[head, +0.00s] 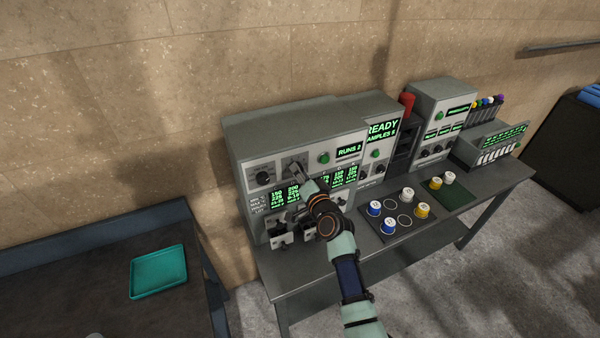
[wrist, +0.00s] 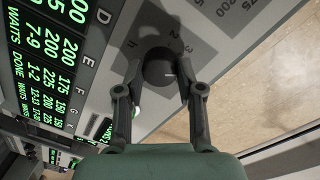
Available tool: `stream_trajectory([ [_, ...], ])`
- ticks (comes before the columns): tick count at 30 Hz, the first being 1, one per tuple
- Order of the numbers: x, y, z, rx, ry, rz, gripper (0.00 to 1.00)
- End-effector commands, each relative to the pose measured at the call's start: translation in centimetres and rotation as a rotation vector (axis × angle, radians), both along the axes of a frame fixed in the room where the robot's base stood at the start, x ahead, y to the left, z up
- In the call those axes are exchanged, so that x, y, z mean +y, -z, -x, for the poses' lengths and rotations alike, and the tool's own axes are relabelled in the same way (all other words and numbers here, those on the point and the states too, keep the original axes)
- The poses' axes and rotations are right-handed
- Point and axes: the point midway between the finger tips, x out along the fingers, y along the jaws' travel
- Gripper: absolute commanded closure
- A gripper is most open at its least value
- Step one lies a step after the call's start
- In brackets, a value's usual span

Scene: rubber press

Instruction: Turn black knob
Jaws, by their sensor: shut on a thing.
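The black knob (wrist: 158,67) is round and sits on the grey front panel in the wrist view, with a small pale mark on its face. Characters are printed on a darker grey patch around it. My gripper (wrist: 159,84) has one finger on each side of this knob and is shut on it. In the head view my gripper (head: 299,174) reaches the upper front of the grey machine (head: 285,121) and mostly hides the held knob. A second black knob (head: 265,178) is on the same panel, to the left of my gripper.
A green button (head: 323,157) and a RUNS 2 display (head: 349,151) are right of my gripper. Below are green-lit readouts (head: 278,199). Several capped jars stand on a dark tray (head: 388,235) on the bench. A teal tray (head: 158,272) lies on the left table.

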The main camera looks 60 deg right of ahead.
Motion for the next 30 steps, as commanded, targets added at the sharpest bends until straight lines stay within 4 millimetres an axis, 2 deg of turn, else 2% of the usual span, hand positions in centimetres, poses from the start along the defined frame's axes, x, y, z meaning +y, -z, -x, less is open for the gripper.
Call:
stream_trajectory([
  [18, -0.09, -0.21, 0.04, -0.362, 0.001, -0.452, 0.98],
  [30, -0.11, -0.19, 0.07, -0.53, 0.0, -0.662, 0.98],
])
